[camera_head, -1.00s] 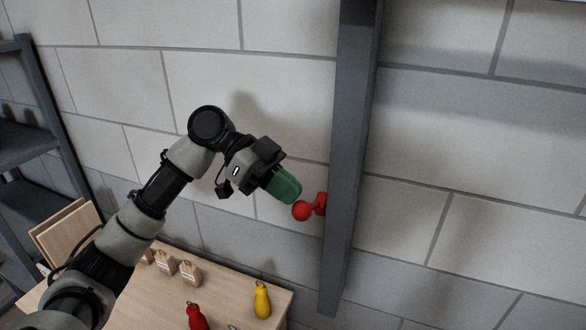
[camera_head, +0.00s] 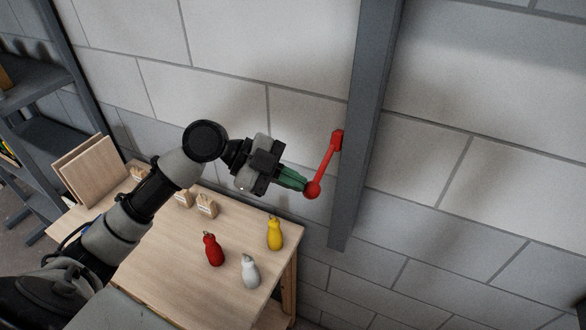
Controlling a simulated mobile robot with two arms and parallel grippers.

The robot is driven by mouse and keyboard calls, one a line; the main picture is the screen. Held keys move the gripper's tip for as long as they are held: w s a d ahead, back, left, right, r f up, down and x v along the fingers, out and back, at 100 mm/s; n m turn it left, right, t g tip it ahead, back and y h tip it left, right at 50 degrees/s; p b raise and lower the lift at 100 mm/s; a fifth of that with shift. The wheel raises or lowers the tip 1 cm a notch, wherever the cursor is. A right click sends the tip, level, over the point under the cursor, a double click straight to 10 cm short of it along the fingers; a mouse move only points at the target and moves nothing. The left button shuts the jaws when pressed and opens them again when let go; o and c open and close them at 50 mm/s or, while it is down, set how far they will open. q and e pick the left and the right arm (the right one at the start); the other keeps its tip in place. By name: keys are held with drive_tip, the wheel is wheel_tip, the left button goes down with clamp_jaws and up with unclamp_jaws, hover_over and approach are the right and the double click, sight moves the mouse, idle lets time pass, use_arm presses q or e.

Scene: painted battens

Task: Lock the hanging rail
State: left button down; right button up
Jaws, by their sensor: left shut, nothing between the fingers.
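A red lever (camera_head: 327,160) with a round knob (camera_head: 312,190) is mounted on the side of a dark grey upright post (camera_head: 369,120). The lever slants down and left from its pivot, with the knob at its lower end. My left gripper (camera_head: 303,184) has green fingers and is shut with nothing between them. Its fingertips are at the knob's left side, touching it or very close; I cannot tell which. The hanging rail cannot be made out apart from this post. My right gripper is not in view.
A wooden table (camera_head: 170,262) below holds a red bottle-shaped piece (camera_head: 213,249), a white one (camera_head: 250,271) and a yellow one (camera_head: 275,233), plus small wooden blocks (camera_head: 206,206). Boards (camera_head: 88,175) lean at its left. A dark shelf (camera_head: 45,140) stands far left. A block wall is behind.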

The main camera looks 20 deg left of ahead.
use_arm(q)
drive_tip(key=shift+f, duration=0.35)
idle(0.3)
drive_tip(key=v, duration=1)
drive_tip(key=shift+s+f, duration=0.15)
drive_tip(key=s, duration=1.5)
